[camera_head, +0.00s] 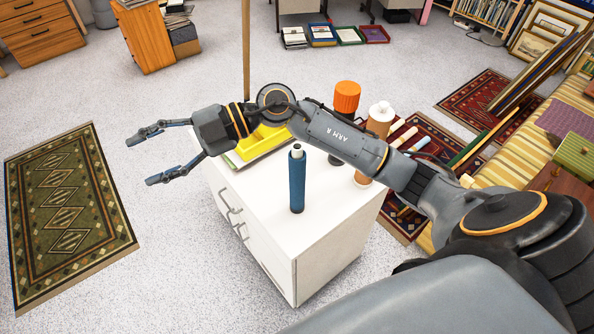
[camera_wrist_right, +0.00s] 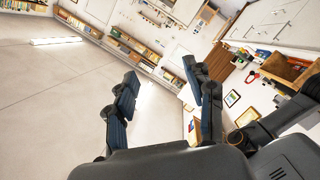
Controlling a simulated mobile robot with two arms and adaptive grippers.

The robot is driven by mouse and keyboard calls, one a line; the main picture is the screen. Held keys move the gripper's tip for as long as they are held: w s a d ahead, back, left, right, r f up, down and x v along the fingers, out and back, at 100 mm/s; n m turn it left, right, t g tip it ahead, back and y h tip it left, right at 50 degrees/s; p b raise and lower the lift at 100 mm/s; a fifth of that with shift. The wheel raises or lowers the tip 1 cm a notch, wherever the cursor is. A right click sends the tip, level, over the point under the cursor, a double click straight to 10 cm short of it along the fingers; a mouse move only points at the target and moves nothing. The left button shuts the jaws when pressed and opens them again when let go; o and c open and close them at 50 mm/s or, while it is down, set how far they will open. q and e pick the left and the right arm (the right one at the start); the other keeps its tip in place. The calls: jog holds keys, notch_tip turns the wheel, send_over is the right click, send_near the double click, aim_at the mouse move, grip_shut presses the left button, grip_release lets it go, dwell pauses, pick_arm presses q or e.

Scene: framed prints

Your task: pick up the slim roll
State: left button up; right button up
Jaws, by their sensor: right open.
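A slim blue roll (camera_head: 297,182) with a pale core at its top stands upright near the front of a white cabinet's top (camera_head: 335,208). My right gripper (camera_head: 150,157) is open and empty, past the cabinet's left side and over the floor. It is apart from the roll, up and to the left of it in the head view. My right arm passes behind the roll in the picture. In the right wrist view, both fingers (camera_wrist_right: 160,75) are spread with nothing between them, and the roll does not show. My left gripper is not in view.
A yellow tray (camera_head: 249,151), an orange-capped container (camera_head: 347,97) and a brown bottle with a white cap (camera_head: 380,115) stand on the cabinet, partly hidden by my arm. A wooden pole (camera_head: 246,50) rises behind. A green patterned rug (camera_head: 67,215) lies on open floor at left.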

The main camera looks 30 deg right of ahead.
jog(key=w+d+f+g+h, duration=0.1)
jog(key=w+d+f+h, duration=0.1)
jog(key=d+f+h, duration=0.6)
jog(key=m+g+h+p, duration=0.2)
jog(key=m+h, duration=0.5)
jog(key=h, duration=0.1)
send_over(297, 146)
notch_tip(297, 146, down, 5)
jog(key=shift+s+f, duration=0.15)
notch_tip(297, 146, down, 5)
jog(key=shift+r+p, duration=0.1)
jog(key=shift+p, duration=1)
jog(key=shift+f, duration=0.35)
grip_shut()
